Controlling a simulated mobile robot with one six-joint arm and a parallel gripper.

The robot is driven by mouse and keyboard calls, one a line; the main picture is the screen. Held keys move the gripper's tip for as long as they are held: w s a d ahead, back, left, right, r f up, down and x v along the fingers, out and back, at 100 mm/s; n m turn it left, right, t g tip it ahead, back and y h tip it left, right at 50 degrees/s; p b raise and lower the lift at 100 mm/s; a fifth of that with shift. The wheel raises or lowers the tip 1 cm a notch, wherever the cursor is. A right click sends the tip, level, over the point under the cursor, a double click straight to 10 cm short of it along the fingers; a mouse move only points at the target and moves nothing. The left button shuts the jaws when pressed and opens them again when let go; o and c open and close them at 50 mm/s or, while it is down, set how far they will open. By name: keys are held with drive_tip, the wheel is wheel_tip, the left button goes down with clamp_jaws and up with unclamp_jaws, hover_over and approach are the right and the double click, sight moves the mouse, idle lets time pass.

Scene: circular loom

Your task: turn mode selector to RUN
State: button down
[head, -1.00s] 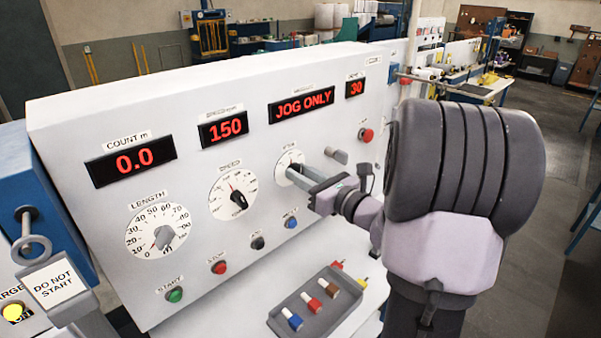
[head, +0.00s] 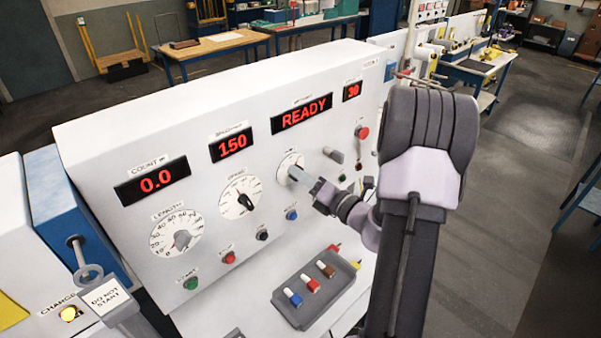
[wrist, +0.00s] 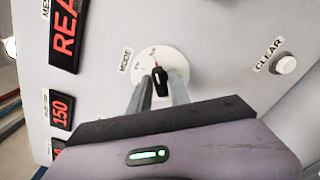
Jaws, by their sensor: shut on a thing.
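The mode selector is a black knob (wrist: 160,82) on a round white dial plate (wrist: 148,62) labelled MODE in the wrist view. Its red pointer tip points up toward the dial's upper edge in that view. My gripper (wrist: 158,90) is shut on the knob, one finger on each side. In the head view my gripper (head: 297,174) reaches the mode dial (head: 289,163) and hides the knob. The message display (head: 302,115) reads READY in red.
Left of the mode dial are the speed dial (head: 240,196) and length dial (head: 176,233). START (head: 190,284) and several other push buttons sit below.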

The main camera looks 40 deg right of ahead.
drive_tip(key=c, duration=1.4)
unclamp_jaws()
drive_tip(key=s+b, duration=0.1)
drive_tip(key=s, duration=0.6)
drive_tip(key=shift+d, duration=0.25)
